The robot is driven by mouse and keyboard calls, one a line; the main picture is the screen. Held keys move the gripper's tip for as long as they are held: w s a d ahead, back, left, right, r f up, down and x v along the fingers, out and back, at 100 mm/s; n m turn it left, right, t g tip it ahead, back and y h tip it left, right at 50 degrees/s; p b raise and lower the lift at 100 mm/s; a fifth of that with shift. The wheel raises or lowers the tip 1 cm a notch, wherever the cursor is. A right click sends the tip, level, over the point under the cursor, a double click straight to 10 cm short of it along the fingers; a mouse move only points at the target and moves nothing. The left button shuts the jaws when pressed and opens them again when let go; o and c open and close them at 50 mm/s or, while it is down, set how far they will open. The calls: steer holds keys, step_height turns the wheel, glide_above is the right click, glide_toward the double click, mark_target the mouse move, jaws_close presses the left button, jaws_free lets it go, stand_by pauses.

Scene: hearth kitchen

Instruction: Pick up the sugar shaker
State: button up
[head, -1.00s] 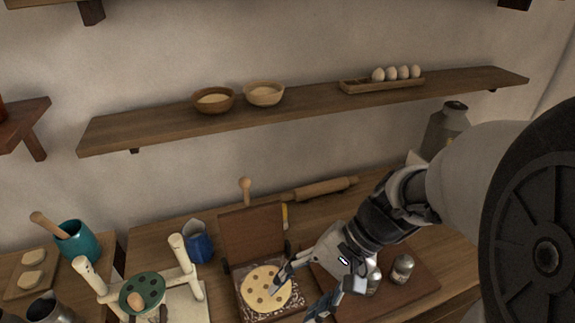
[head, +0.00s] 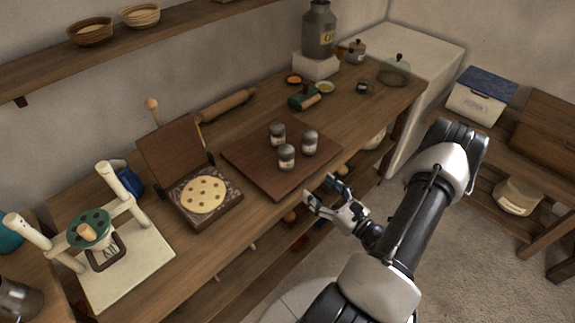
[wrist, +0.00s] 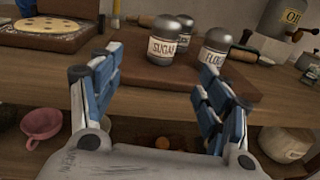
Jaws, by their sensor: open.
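The sugar shaker (wrist: 163,42), with a grey domed lid and a label reading SUGAR, stands upright on a dark wooden board (head: 248,162). In the head view, the sugar shaker (head: 286,158) appears to be the nearest of three similar shakers. The flour shaker (wrist: 214,50) stands to its right in the wrist view, and a third shaker (wrist: 186,27) stands behind, its label hidden. My gripper (head: 322,191) is open and empty, just off the counter's front edge. In the wrist view, the sugar shaker shows beyond and between my spread fingers (wrist: 155,75).
A box with a round spotted disc (head: 204,194) lies left of the board. A rolling pin (head: 227,104) lies behind. The counter (head: 205,252) has a shelf below, with a pink cup (wrist: 42,122). Open floor lies right of the counter.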

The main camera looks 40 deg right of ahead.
mark_target(291, 163)
steer(key=w, duration=0.4)
steer(key=w+b, duration=0.1)
steer(key=w, duration=0.3)
steer(key=w+b, duration=0.1)
steer(key=w, duration=0.3)
steer(key=shift+d+f, duration=0.25)
steer(key=shift+d, duration=0.1)
steer(key=w+b, duration=0.2)
steer(key=w, duration=0.3)
steer(key=shift+w+d, duration=0.15)
steer(key=shift+c, duration=0.4)
steer(key=c, duration=1.2)
steer(key=shift+o, duration=0.2)
